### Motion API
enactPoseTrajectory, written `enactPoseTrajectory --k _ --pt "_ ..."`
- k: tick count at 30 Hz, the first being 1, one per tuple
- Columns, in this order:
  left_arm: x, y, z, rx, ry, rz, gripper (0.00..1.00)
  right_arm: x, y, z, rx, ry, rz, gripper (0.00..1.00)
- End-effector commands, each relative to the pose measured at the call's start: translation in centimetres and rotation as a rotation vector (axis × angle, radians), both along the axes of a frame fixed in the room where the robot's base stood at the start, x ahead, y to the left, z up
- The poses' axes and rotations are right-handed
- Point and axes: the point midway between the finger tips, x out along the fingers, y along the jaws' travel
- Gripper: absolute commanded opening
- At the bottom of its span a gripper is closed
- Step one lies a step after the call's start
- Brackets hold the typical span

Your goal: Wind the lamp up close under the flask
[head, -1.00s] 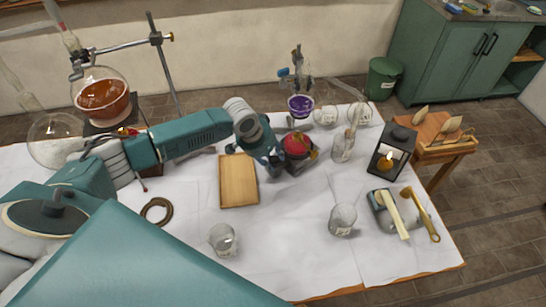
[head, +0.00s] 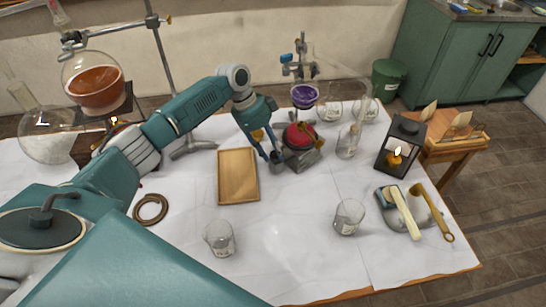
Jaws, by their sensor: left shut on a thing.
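My left gripper (head: 275,156) points down on the table, at the left side of a red, rounded thing (head: 299,135) with a dark grey base and brass parts. It is shut on a small grey part there, mostly hidden by the fingers. A flask with purple liquid (head: 304,97) hangs in a clamp stand just behind the red thing. A larger round flask with orange liquid (head: 95,84) is clamped at the far left, with a small flame (head: 114,120) below it. I cannot tell surely which thing is the lamp. My right gripper is out of view.
A wooden tray (head: 238,175) lies left of the gripper, and a coiled brown ring (head: 150,209) further left. Glass beakers (head: 220,239) (head: 348,217) stand in front. A lantern (head: 401,147) and a dish with tools (head: 412,211) are at the right.

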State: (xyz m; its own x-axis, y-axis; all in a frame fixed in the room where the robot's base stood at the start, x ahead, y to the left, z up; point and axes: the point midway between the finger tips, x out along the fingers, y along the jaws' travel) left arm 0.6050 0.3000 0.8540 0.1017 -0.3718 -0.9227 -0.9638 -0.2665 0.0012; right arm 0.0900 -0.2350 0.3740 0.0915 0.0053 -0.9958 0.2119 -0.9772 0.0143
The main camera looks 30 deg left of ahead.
Motion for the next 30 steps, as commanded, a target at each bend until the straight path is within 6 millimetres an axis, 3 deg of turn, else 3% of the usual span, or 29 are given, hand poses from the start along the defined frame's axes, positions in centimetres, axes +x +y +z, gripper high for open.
enactPoseTrajectory --k 1,12,30 --pt "0.0 0.4 -0.9 0.009 0.005 -0.040 0.08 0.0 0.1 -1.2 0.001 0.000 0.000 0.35" --pt "0.4 0.5 -0.6 0.009 0.005 -0.336 0.07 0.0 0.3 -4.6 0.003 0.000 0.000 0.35" --pt "0.6 0.5 -0.3 0.012 0.004 -0.505 0.07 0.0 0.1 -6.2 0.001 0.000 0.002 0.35"
